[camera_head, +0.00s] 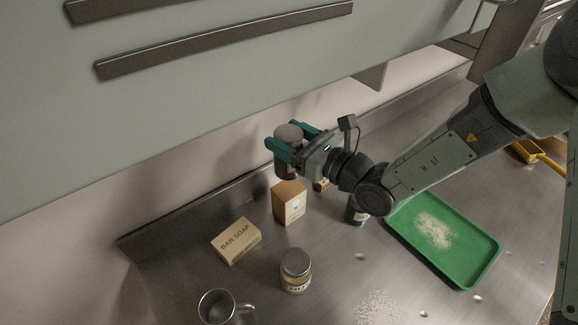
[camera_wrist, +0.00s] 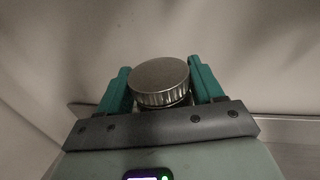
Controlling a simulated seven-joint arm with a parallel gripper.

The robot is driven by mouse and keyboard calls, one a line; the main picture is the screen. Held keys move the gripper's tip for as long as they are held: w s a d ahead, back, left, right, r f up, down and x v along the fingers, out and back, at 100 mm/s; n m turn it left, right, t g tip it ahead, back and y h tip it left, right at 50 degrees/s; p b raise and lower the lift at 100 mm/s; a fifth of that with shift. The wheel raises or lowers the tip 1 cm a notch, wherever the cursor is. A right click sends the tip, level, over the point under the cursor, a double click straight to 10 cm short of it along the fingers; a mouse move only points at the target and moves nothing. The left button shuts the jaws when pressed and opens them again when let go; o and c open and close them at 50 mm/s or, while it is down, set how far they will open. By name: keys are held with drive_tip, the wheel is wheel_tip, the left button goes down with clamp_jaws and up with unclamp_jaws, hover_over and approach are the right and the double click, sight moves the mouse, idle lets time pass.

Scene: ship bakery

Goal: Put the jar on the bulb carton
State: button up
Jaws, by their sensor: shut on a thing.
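My gripper (camera_head: 286,139) is shut on a jar (camera_head: 286,168) with a grey lid, held upright with one teal finger on each side. In the wrist view the jar's ribbed metal lid (camera_wrist: 162,80) shows between the fingers of my gripper (camera_wrist: 158,82); its body is mostly hidden. A small tan carton (camera_head: 289,203) with a pale print, seemingly the bulb carton, stands on the steel counter. It appears just below the held jar in the head view. I cannot tell the gap between them or whether they are lined up.
Near the carton are a bar soap box (camera_head: 236,241), a second lidded jar (camera_head: 296,271) and a metal mug (camera_head: 218,307). A dark container (camera_head: 357,214) and a small yellowish item (camera_head: 322,185) stand under my arm. A green tray (camera_head: 470,270) holds white powder. The wall and overhead cabinet are close behind.

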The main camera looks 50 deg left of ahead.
drive_tip(key=shift+f, duration=2.9)
drive_tip(key=shift+f, duration=0.1)
drive_tip(key=o, duration=1.4)
drive_tip(key=shift+w+d, duration=0.1)
drive_tip(key=shift+d, duration=0.1)
drive_tip(key=v, duration=1.1)
drive_tip(key=shift+w+d, duration=0.1)
drive_tip(key=shift+d, duration=0.25)
